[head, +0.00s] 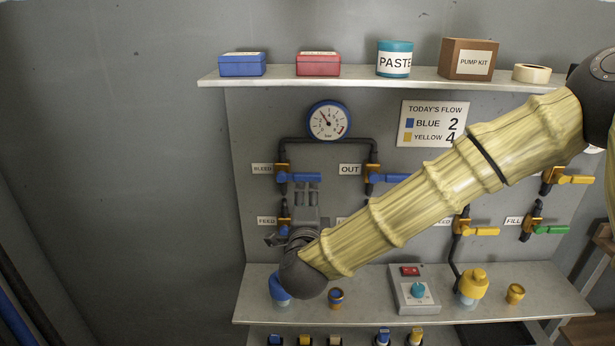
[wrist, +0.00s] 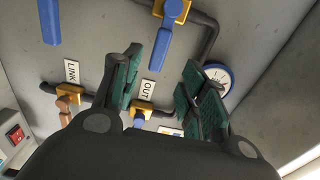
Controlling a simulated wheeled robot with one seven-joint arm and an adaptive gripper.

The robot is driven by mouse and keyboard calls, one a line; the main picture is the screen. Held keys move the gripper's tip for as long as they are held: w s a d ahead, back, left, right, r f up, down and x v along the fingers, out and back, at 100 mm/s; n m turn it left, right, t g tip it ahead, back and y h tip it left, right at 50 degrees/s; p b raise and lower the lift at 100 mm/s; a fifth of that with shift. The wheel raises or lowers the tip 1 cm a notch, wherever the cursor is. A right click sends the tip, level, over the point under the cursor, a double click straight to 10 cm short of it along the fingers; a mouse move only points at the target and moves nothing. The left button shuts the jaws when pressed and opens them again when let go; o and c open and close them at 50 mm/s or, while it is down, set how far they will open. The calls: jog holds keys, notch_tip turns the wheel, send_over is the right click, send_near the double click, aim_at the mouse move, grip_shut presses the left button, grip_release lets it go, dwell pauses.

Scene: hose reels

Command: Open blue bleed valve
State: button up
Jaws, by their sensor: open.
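The blue bleed valve (head: 283,176) is on the wall panel beside its BLEED label, below the gauge. Its blue handle (head: 305,178) points level to the right, across the upright pipe. My gripper (head: 306,188) points up in the head view, its fingertips just under or in front of this handle. In the wrist view, which is turned sideways, the handle (wrist: 165,45) reaches into the gap between the fingertips of my open gripper (wrist: 160,70). The jaws hold nothing. I cannot tell whether a finger touches the handle.
The OUT valve's blue handle (head: 388,178) is close by on the right. The FEED valve (head: 283,220) is below, partly behind my gripper. My arm hides the panel's middle. The gauge (head: 328,120) and shelf (head: 270,80) are above. A bench (head: 250,300) with containers and a control box (head: 414,290) is below.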

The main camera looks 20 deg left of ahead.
aim_at(307, 179)
jog(key=p+x, duration=0.2)
jog(key=x, duration=0.8)
jog(key=shift+w+a+f+p, duration=0.1)
jog(key=shift+w+p, duration=0.2)
jog(key=shift+p, duration=0.1)
grip_shut()
